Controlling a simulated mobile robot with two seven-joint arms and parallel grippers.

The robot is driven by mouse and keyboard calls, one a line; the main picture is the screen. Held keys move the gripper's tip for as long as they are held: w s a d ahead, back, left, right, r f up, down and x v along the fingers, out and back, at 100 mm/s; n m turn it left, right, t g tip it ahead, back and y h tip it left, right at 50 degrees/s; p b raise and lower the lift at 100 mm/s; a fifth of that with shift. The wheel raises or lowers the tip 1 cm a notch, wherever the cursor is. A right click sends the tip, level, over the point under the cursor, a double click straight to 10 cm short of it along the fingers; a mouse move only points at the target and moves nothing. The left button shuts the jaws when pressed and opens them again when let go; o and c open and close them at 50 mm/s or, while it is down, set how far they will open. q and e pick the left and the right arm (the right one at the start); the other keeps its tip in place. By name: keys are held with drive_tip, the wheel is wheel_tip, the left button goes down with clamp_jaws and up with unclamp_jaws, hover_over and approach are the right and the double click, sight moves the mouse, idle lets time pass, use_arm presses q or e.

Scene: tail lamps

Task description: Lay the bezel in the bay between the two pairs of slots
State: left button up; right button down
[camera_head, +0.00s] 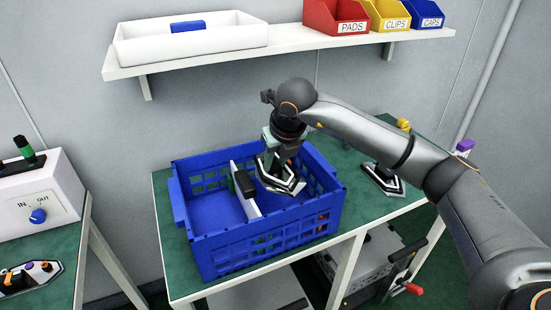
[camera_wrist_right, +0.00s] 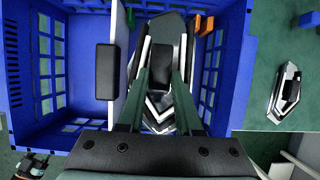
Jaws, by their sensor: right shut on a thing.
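My right gripper (camera_head: 273,160) is shut on a bezel (camera_head: 283,181), a grey, black and white angular piece, and holds it inside the blue crate (camera_head: 262,245), right of the white divider. In the right wrist view the bezel (camera_wrist_right: 161,45) shows between the fingers (camera_wrist_right: 160,85), partly hidden by them. Whether it touches the crate floor cannot be told. The white divider (camera_head: 245,195) stands upright with a black pad (camera_wrist_right: 105,72) on its left face. The slots cannot be made out clearly. My left gripper is not in view.
A similar piece (camera_head: 383,179) lies on the green table (camera_head: 365,205) right of the crate. Orange pieces (camera_wrist_right: 206,24) show inside the crate's right side. A shelf (camera_head: 280,50) with a white tray and labelled bins is behind. A control box (camera_head: 38,195) stands left.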

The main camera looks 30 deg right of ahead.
use_arm(q)
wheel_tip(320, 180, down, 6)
drive_tip(key=b, duration=0.7)
use_arm(e)
wheel_tip(320, 180, down, 10)
drive_tip(key=shift+r, duration=0.1)
drive_tip(key=shift+f+b, duration=0.45)
drive_tip(key=shift+f, duration=0.2)
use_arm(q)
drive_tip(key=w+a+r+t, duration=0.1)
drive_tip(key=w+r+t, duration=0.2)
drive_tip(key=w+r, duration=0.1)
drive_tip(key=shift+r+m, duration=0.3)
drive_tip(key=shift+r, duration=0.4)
use_arm(e)
drive_tip(key=shift+f, duration=0.35)
drive_tip(key=c, duration=0.5)
unclamp_jaws()
drive_tip(key=shift+r, duration=0.1)
